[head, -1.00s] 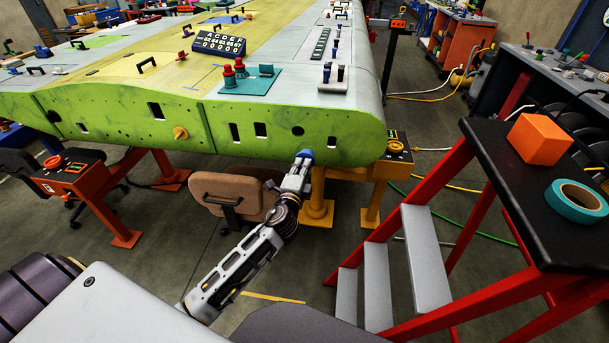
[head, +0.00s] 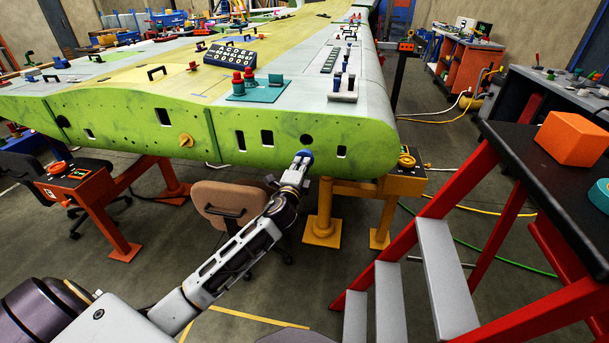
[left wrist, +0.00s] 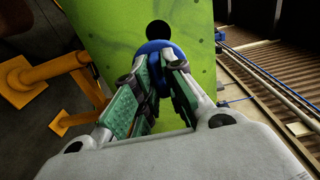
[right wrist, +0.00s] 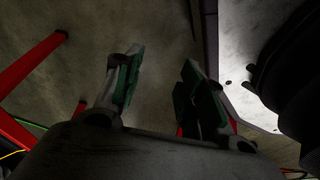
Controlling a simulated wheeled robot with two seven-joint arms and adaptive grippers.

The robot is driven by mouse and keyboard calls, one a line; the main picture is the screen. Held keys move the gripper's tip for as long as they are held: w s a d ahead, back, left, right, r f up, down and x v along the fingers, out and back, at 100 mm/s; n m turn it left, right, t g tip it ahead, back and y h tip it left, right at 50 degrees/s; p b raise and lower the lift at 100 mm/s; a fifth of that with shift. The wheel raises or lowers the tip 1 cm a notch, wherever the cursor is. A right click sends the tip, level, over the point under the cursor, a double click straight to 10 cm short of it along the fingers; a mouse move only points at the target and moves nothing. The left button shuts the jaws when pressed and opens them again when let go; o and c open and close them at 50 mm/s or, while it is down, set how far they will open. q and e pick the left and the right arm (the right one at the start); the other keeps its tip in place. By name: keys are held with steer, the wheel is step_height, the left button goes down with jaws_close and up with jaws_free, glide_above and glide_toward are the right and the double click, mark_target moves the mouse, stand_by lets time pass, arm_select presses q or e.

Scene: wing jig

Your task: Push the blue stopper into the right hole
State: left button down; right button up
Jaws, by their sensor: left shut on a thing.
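The blue stopper (head: 305,156) is in my left gripper (head: 298,168), whose fingers are shut on it. In the head view it appears just below the dark round right hole (head: 306,139) in the green wing end face (head: 275,158). In the left wrist view, the blue stopper (left wrist: 158,48) sits at the fingertips, and the hole (left wrist: 159,31) shows just beyond it, partly covered. The stopper looks outside the hole; whether it touches the face I cannot tell. My right gripper (right wrist: 160,75) shows only in the right wrist view, open and empty above the floor.
A yellow knob (head: 186,140) and several rectangular cutouts are on the same face. Red steps (head: 447,275) with a black top holding an orange block (head: 573,138) stand at the right. Yellow supports (head: 322,232) and a brown chair (head: 230,203) are under the wing.

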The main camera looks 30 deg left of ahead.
mark_target(301, 154)
arm_select(q)
steer(key=shift+w+a+y+b, duration=0.3)
steer(key=shift+w+a+b, duration=0.4)
steer(key=shift+a+b, duration=0.3)
arm_select(e)
steer(key=shift+w+a+f, duration=0.1)
steer(key=shift+w+f, duration=0.2)
steer(key=shift+w, duration=0.6)
arm_select(q)
steer(key=shift+w, duration=0.15)
arm_select(e)
steer(key=shift+r, duration=0.1)
arm_select(q)
steer(key=shift+b+x, duration=0.3)
steer(key=shift+x, duration=0.8)
steer(key=shift+w+a, duration=0.15)
steer(key=shift+w, duration=0.55)
steer(key=shift+w+a+b, duration=0.1)
steer(key=shift+w+b, duration=0.2)
steer(key=shift+w, duration=0.2)
steer(key=shift+w+a, duration=0.15)
steer(key=shift+w, duration=0.25)
arm_select(e)
steer(key=a+r, duration=0.1)
steer(key=w+r, duration=0.1)
steer(key=shift+w+a+r, duration=0.2)
steer(key=shift+a+r, duration=0.2)
